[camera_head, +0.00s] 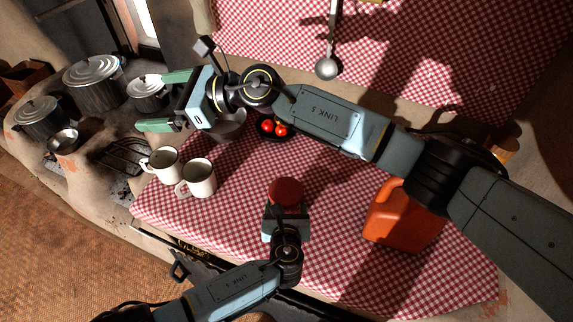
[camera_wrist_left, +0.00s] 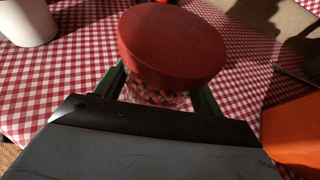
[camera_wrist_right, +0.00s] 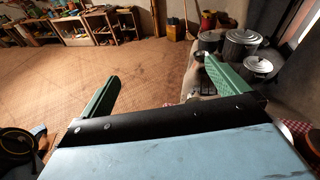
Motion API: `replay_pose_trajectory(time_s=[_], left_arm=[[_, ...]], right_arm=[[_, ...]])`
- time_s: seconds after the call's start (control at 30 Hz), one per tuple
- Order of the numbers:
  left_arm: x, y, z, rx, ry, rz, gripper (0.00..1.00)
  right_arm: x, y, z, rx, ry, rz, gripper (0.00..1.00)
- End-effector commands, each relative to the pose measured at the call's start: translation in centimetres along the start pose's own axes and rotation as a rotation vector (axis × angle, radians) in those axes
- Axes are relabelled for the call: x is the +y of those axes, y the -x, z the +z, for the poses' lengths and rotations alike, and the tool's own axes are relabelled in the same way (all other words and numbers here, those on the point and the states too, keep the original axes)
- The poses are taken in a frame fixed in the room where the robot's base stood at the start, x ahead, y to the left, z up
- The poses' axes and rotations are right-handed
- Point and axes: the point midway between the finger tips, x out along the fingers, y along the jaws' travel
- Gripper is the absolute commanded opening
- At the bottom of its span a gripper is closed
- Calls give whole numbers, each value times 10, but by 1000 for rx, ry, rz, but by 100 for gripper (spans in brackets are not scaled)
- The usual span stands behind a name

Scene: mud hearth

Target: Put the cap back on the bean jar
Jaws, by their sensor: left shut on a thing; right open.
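The red cap (camera_head: 286,192) is on top of the bean jar in the head view and hides most of it. In the left wrist view the cap (camera_wrist_left: 172,45) covers the mouth of the clear jar of dark beans (camera_wrist_left: 155,98). I cannot tell whether it is seated fully. My left gripper (camera_head: 285,212) is shut on the jar, its green fingers (camera_wrist_left: 160,92) on either side below the cap. My right gripper (camera_head: 163,100) is open and empty, high at the left, well away from the jar; its spread fingers show in the right wrist view (camera_wrist_right: 165,88).
Two white mugs (camera_head: 196,178) stand left of the jar on the checkered cloth (camera_head: 245,220). An orange jug (camera_head: 400,220) stands to the right. A dark plate (camera_head: 264,134) with tomatoes and a ladle (camera_head: 327,68) lie farther back. Lidded pots (camera_head: 92,82) stand on the hearth.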

Motion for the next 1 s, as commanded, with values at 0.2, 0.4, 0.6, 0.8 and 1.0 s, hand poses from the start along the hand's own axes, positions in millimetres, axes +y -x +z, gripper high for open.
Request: replay_pose_trajectory(time_s=[0.2, 0.4, 0.6, 0.8, 1.0], left_arm=[[0, 0, 0, 1, -1, 1, 5], [0, 0, 0, 1, -1, 1, 5], [0, 0, 0, 1, -1, 1, 5], [0, 0, 0, 1, -1, 0, 5], [0, 0, 0, 1, -1, 0, 5]], right_arm=[[33, 33, -92, 426, 331, 278, 100], [32, 97, -164, 809, 532, 498, 100], [19, 157, -201, 1090, 627, 646, 100], [12, 185, -211, 1214, 654, 706, 100], [11, 188, -212, 1226, 656, 713, 100]])
